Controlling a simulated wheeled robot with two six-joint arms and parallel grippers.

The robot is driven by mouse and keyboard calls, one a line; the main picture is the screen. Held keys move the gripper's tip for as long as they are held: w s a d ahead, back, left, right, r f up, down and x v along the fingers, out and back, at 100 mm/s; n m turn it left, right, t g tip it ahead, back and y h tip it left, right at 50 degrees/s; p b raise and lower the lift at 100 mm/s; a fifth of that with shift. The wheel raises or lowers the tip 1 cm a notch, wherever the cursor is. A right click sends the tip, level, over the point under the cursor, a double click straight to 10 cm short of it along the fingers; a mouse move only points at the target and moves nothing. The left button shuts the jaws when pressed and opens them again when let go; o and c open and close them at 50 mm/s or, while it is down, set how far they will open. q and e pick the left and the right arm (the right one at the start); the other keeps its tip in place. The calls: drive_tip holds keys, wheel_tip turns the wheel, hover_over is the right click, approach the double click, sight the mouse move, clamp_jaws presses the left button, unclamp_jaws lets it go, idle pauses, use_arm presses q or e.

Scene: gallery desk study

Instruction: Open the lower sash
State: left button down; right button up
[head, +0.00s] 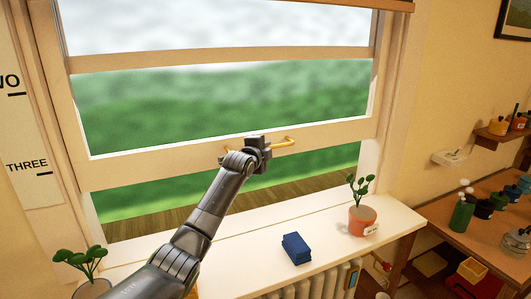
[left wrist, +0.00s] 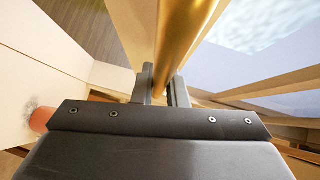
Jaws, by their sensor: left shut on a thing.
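The lower sash (head: 170,163) is a cream frame with a glass pane, and it is raised, with an open gap between its bottom rail and the sill. A brass handle (head: 283,144) is fixed on its bottom rail. My left gripper (head: 262,148) is shut on this handle at the middle of the rail. In the left wrist view the brass bar (left wrist: 183,35) runs between the two fingers (left wrist: 163,85). Part of the handle is hidden behind the gripper. My right gripper is not in view.
A white sill (head: 335,245) lies below the window. On it stand a blue block (head: 296,248), a potted plant (head: 362,218) at right and another plant (head: 80,262) at left. A radiator (head: 310,285) is under the sill. A wooden desk (head: 480,225) with several bottles stands at right.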

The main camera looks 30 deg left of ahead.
use_arm(q)
drive_tip(key=shift+r, duration=0.1)
drive_tip(key=c, duration=1.5)
unclamp_jaws()
drive_tip(key=shift+o, duration=0.2)
drive_tip(key=shift+s, duration=0.15)
drive_tip(key=s+d+r+b, duration=0.1)
drive_tip(key=s+b, duration=0.4)
drive_tip(key=s, duration=1.2)
drive_tip(key=shift+r, duration=0.65)
